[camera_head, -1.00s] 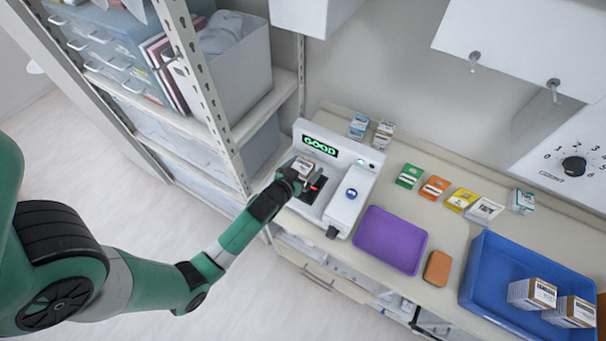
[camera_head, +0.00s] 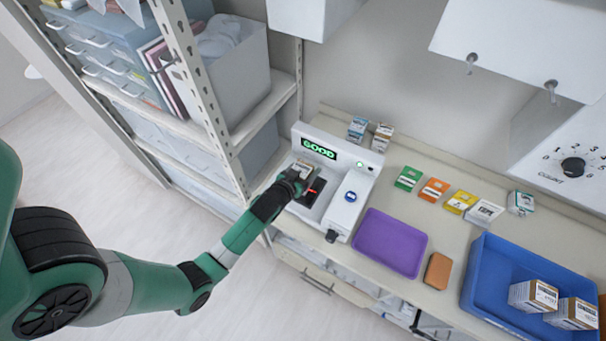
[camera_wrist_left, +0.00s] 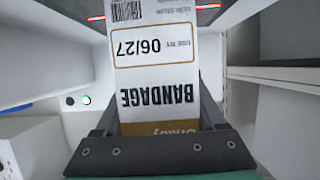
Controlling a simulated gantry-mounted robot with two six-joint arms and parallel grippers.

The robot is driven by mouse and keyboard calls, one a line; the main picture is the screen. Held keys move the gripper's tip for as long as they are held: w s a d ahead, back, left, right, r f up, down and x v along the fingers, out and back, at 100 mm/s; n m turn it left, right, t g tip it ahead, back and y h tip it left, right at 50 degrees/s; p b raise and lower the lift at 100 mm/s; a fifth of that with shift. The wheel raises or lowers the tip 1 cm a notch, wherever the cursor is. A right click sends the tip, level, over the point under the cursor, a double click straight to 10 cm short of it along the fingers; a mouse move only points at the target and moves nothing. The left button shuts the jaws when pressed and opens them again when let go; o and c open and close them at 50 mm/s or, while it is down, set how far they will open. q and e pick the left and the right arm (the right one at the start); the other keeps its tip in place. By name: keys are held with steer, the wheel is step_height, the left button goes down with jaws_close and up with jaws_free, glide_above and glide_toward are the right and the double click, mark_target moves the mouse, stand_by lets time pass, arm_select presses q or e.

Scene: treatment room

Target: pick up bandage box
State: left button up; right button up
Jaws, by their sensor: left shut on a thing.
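A white and tan bandage box (camera_head: 303,169) is in my left gripper (camera_head: 295,180), over the bay of the white scanner machine (camera_head: 345,205). The left wrist view shows the box (camera_wrist_left: 155,75) between the two fingers of the left gripper (camera_wrist_left: 158,128), its label reading BANDAGE and 06/27 upside down. The gripper is shut on the box. The scanner's display (camera_head: 319,148) reads GOOD in green. Two more white and brown boxes (camera_head: 533,295) stand in the blue tray (camera_head: 482,272) at the right. My right gripper is not in view.
A purple tray (camera_head: 390,243) and a brown block (camera_head: 438,271) lie right of the scanner. Several coloured boxes (camera_head: 434,190) line the counter behind. Small boxes (camera_head: 357,128) stand behind the scanner. A metal shelf post (camera_head: 207,100) rises at the left.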

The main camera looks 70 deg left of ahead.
mark_target(304, 164)
arm_select(q)
steer(key=shift+r, duration=0.35)
step_height(304, 164, up, 3)
steer(key=shift+f+p, duration=0.2)
steer(key=shift+p, duration=0.5)
steer(key=s+d+r, duration=0.1)
steer(key=r, duration=0.1)
steer(key=s+d+r+p, duration=0.1)
steer(key=r, duration=0.1)
steer(key=s+d+r+p, duration=0.1)
steer(key=s+r, duration=0.1)
steer(key=shift+d+r, duration=0.2)
steer(key=shift+d, duration=0.1)
steer(key=v, duration=0.9)
steer(key=shift+d, duration=0.4)
